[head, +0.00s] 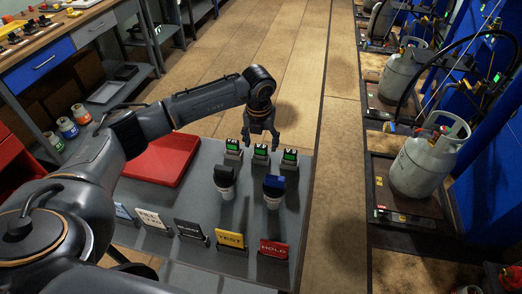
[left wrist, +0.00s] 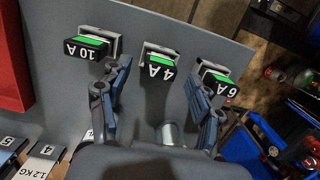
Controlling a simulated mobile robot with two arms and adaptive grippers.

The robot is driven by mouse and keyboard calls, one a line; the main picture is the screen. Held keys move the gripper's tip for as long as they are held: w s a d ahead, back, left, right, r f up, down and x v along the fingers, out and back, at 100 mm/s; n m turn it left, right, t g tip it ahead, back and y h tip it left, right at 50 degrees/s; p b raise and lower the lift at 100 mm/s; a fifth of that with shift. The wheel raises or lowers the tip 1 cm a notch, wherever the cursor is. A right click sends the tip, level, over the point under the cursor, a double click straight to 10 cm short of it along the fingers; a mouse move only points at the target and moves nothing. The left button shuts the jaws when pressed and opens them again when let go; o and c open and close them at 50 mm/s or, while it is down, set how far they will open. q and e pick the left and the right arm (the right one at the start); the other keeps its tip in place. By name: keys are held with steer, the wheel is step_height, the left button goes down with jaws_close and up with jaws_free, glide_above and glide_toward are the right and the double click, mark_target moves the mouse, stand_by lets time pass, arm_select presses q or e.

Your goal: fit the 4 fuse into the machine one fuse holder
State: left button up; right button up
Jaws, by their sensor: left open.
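Three fuse blocks with green tops stand in a row on the grey table. The left wrist view shows their labels upside down: 10 A (left wrist: 86,48) at left, 4 A (left wrist: 160,66) in the middle, 6 A (left wrist: 219,83) at right. In the head view the middle block, the 4 A fuse (head: 260,151), is just below my left gripper (head: 262,140). That gripper is open and empty, pointing down; in the left wrist view its fingers (left wrist: 158,110) stand apart, with the 4 A fuse beyond the gap. I cannot pick out the machine one fuse holder. My right gripper is not seen.
A red tray (head: 165,165) lies left of the fuses. A black-topped cup (head: 226,183) and a blue-topped one (head: 273,192) stand in front, then label cards (head: 230,240). Gas cylinders (head: 430,165) and blue machines stand across the aisle (head: 343,150) at right.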

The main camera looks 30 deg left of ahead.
mark_target(261, 153)
arm_select(q)
steer(key=shift+w+f, duration=0.2)
steer(key=shift+f, duration=1.05)
steer(key=c, duration=1.2)
steer(key=shift+c, duration=0.2)
steer(key=shift+r, duration=0.15)
